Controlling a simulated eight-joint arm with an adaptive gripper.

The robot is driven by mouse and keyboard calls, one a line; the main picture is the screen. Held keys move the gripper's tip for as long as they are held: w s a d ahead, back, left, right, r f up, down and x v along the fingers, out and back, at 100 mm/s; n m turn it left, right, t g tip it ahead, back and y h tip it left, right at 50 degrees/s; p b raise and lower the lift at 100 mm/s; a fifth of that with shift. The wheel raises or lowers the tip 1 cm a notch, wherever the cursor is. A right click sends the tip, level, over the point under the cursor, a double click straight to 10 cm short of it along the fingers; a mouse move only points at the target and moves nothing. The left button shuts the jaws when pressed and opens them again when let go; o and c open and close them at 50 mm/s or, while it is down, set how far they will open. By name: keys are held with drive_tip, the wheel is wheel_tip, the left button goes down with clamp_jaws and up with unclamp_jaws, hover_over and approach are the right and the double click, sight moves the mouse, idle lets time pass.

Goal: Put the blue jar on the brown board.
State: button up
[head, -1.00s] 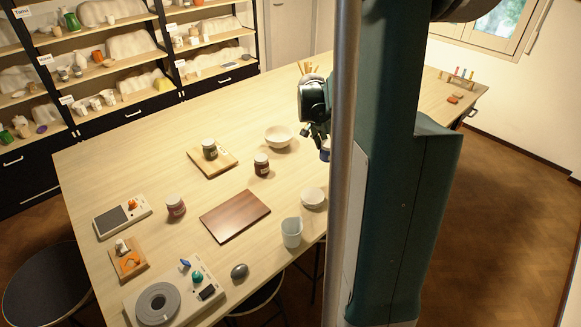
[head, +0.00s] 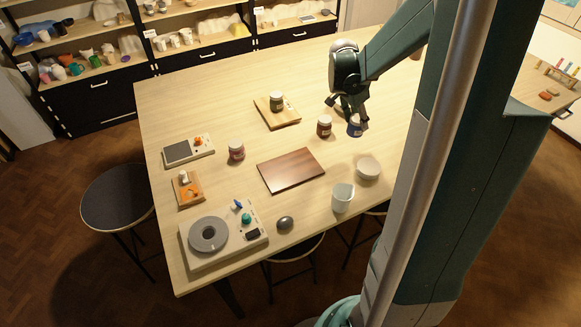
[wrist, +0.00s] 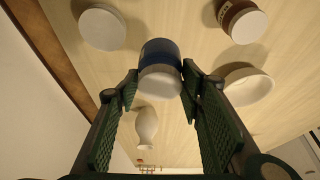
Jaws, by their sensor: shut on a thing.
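The blue jar (head: 355,128), with a pale lid, is at my gripper (head: 352,112) in the head view, right of the brown board. In the wrist view the jar (wrist: 160,53) sits between the two green ridged fingers of my gripper (wrist: 160,80), which is shut on it. Whether its base touches the table is unclear. The brown board (head: 291,170) lies flat and bare near the middle of the table, left of and nearer than the jar.
A dark-red jar (head: 324,126) stands close left of the blue jar. A pale board (head: 287,121) bears a green jar (head: 277,101). A white dish (head: 368,167) and a pale cup (head: 342,198) stand right of the brown board. A bowl (wrist: 248,88) shows in the wrist view.

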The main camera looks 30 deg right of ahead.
drive_tip(key=w+a+p, duration=0.2)
drive_tip(key=w+a, duration=0.1)
drive_tip(key=a, duration=1.2)
drive_tip(key=r+p, duration=0.1)
hover_over(290, 168)
drive_tip(key=shift+r, duration=0.1)
drive_tip(key=shift+f, duration=2.9)
drive_tip(key=shift+f, duration=0.15)
drive_tip(key=shift+f, duration=1.95)
drive_tip(key=shift+f, duration=0.15)
drive_tip(key=o, duration=1)
